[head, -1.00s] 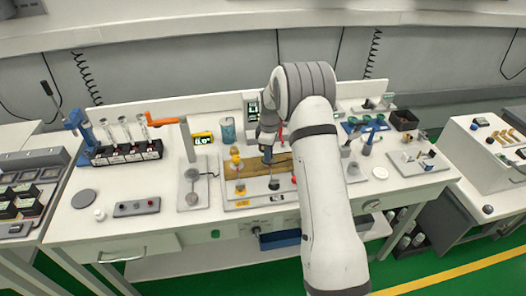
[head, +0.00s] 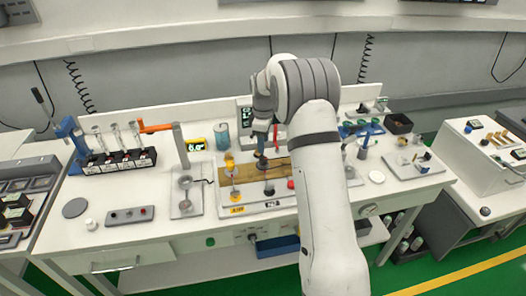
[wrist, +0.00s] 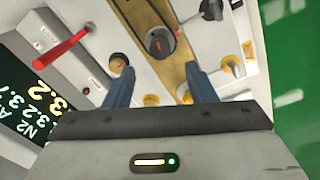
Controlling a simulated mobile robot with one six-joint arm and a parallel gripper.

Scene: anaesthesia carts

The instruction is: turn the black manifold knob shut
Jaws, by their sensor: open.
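The black manifold knob (wrist: 160,42) shows in the wrist view as a round dark knob with a red mark on its face. It sits on a brass-coloured bar (wrist: 150,20) on a pale plate. My gripper (wrist: 158,72) is open, its two blue-grey fingers apart, with nothing between them. The knob lies beyond the fingertips, near the middle of the gap, and is not touched. In the head view my gripper (head: 262,163) hangs over the wooden-coloured strip of the manifold board, above and behind a dark knob (head: 268,190).
Yellow fittings (head: 230,165) stand left of the gripper and a red knob (head: 291,184) to its right. A red lever (wrist: 62,48) and a lit display (wrist: 30,100) are at the left of the wrist view.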

